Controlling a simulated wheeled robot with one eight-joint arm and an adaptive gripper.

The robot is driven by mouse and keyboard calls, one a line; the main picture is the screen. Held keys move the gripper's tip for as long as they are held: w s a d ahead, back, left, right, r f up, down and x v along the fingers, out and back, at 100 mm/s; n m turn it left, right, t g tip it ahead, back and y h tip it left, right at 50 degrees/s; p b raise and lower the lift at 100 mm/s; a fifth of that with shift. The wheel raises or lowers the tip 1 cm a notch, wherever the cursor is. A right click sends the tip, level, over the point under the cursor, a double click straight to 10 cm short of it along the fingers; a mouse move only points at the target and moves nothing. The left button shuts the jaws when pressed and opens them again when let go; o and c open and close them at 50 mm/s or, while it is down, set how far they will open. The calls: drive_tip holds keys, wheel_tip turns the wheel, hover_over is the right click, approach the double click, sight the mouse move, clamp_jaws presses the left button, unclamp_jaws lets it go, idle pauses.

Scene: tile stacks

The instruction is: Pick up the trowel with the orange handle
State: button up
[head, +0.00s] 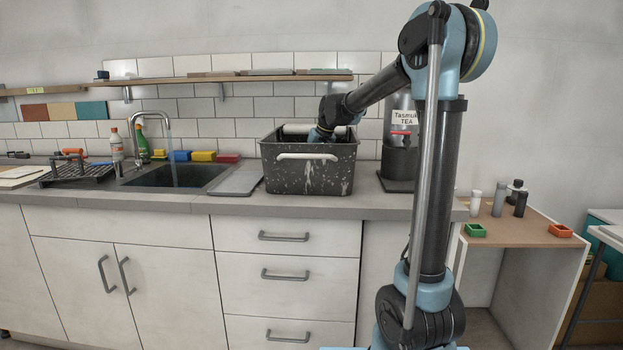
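My arm reaches left over the counter to a dark grey, white-spattered tub (308,180). My gripper (319,134) is at the tub's open top, pointing down into it. The tub's front wall hides the fingertips, so I cannot see whether they are open or hold anything. No trowel can be made out clearly. A small orange-red piece (74,152) shows at the black rack on the far left, but it is too small to tell whether it is a trowel handle. The inside of the tub is hidden.
A sink (176,176) with a tap and a grey board (236,182) lie left of the tub. Yellow, blue and red blocks stand behind the sink. A tea urn (397,160) stands close on the tub's right. A shelf (228,78) runs above.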

drive_tip(key=shift+w+a+f, duration=0.2)
drive_tip(key=shift+a+f, duration=0.05)
drive_tip(key=shift+f, duration=0.4)
drive_tip(key=shift+c, duration=0.6)
clamp_jaws()
